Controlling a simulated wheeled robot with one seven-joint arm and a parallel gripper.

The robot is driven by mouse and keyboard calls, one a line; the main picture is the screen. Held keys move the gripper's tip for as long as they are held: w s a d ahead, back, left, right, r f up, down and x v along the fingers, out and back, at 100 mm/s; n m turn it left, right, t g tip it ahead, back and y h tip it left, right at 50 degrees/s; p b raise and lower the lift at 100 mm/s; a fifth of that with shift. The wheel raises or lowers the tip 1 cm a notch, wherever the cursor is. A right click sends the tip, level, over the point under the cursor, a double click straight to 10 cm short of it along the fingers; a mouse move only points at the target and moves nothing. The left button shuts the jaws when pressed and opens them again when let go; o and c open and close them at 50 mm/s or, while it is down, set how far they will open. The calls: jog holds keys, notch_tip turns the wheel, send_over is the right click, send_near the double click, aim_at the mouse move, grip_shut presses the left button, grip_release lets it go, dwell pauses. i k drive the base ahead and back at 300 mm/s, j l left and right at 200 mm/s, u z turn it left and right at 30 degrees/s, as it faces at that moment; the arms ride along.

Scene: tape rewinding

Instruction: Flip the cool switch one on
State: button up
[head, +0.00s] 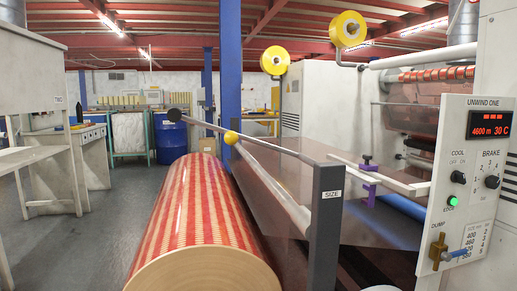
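The cool switch (457,177) is a small black knob under the label COOL on the pale control panel (470,220) at the right of the head view. The panel is marked UNWIND ONE at its top. Small lettering sits above the knob, and the knob is too small to tell which way it points. My gripper is not in view, and nothing covers the switch.
The panel also holds a red-lit display (490,123), a brake dial (492,182), a green button (451,201) and a brass dump valve with blue handle (440,253). A large red-striped roll (195,215) and a dark SIZE post (325,225) stand left.

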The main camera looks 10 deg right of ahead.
aim_at(458, 177)
jog(key=z, duration=1.65)
